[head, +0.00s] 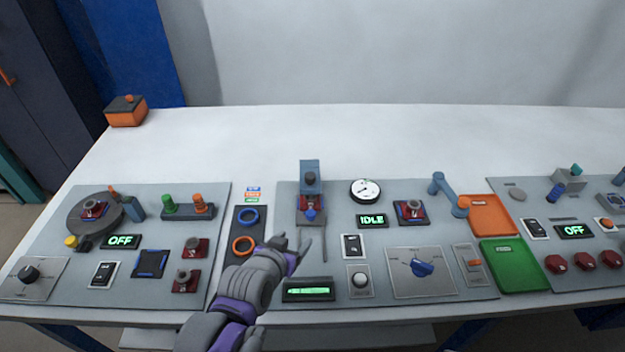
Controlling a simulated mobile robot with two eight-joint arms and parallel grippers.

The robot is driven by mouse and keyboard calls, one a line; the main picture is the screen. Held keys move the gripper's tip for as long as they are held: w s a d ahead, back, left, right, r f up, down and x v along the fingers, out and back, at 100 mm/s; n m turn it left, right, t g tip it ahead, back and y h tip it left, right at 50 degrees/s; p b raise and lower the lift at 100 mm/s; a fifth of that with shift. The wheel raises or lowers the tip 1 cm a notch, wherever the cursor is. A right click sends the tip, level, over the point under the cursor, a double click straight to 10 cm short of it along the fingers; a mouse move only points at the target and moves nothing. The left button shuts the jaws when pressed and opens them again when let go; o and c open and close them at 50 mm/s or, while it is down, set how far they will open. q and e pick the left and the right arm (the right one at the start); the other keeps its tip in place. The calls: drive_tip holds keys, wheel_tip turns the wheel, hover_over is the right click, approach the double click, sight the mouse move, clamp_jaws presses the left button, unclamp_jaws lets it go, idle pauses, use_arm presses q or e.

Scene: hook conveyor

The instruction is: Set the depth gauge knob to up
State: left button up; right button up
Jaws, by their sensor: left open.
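No readable label tells me which knob is the depth gauge knob. A blue knob (421,268) sits on a square grey plate with small marks around it, right of centre; its pointer looks turned sideways, though this is small. A round white dial gauge (365,190) with a black rim is behind it. A black knob (28,273) sits on another plate at the far left. My left gripper (294,243) is open and empty above the middle panel, left of the blue knob and apart from it. My right gripper is not in view.
A white round knob (360,280) and a rocker switch (352,246) lie between my gripper and the blue knob. A lit green display (308,290) is below my gripper. Orange (491,216) and green (513,265) trays stand at right. The table behind the panels is mostly clear.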

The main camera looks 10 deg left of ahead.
sight(311, 173)
use_arm(q)
drive_tip(key=w+t+b, duration=0.1)
drive_tip(key=w+t, duration=0.1)
drive_tip(key=w, duration=0.5)
drive_tip(key=w+t+b, duration=0.1)
drive_tip(key=w+t, duration=0.1)
drive_tip(key=w, duration=0.6)
drive_tip(key=w+a+r+t+y+b, duration=0.1)
drive_tip(key=w+t+b, duration=0.1)
drive_tip(key=w, duration=0.6)
drive_tip(key=shift+a+r+n+t, duration=0.1)
drive_tip(key=shift+n+t, duration=0.3)
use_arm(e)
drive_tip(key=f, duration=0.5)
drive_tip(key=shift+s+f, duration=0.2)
use_arm(q)
clamp_jaws()
